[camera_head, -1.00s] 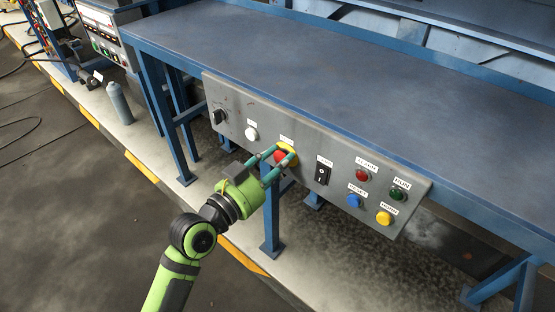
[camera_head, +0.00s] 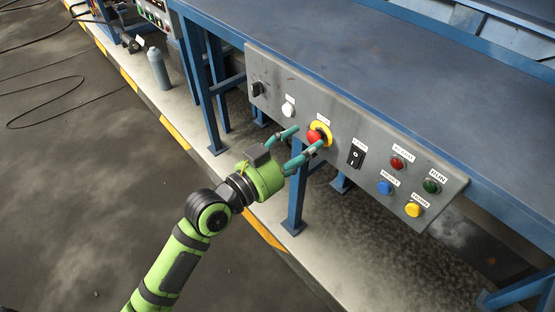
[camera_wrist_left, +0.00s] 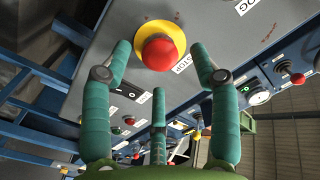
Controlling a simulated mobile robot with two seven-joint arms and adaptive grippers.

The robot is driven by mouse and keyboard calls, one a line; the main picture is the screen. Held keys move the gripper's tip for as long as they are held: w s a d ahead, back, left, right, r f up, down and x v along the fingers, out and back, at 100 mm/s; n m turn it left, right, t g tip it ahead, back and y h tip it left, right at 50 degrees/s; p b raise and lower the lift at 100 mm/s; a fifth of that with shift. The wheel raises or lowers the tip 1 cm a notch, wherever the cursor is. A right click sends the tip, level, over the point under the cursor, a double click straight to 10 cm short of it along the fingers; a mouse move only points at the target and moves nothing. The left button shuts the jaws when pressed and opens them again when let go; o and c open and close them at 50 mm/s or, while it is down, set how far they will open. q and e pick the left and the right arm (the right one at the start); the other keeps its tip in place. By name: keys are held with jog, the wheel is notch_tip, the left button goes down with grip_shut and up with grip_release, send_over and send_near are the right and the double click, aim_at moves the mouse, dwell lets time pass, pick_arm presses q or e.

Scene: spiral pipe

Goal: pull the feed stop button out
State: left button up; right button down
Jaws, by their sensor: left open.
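The feed stop button is a red mushroom button (camera_head: 315,137) on a yellow round plate (camera_head: 325,129), set in the grey control panel (camera_head: 335,143) on the table's front. My left gripper (camera_head: 305,139) is open just in front of the button, holding nothing. In the left wrist view the red button (camera_wrist_left: 159,53) shows whole, beyond and between the teal fingertips (camera_wrist_left: 160,48), with a visible gap to each. A label reading "STOP" is partly seen below it. My right gripper is not in view.
The panel also carries a black knob (camera_head: 258,88), a white button (camera_head: 288,110), a black rocker switch (camera_head: 356,156), and red, green, blue and yellow buttons to the right. The blue table (camera_head: 400,80) extends above the panel. A grey cylinder (camera_head: 158,68) stands at the back left.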

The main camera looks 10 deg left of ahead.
pick_arm(q)
jog(key=v, duration=0.9)
jog(key=shift+s+a, duration=0.25)
jog(key=shift+s, duration=0.05)
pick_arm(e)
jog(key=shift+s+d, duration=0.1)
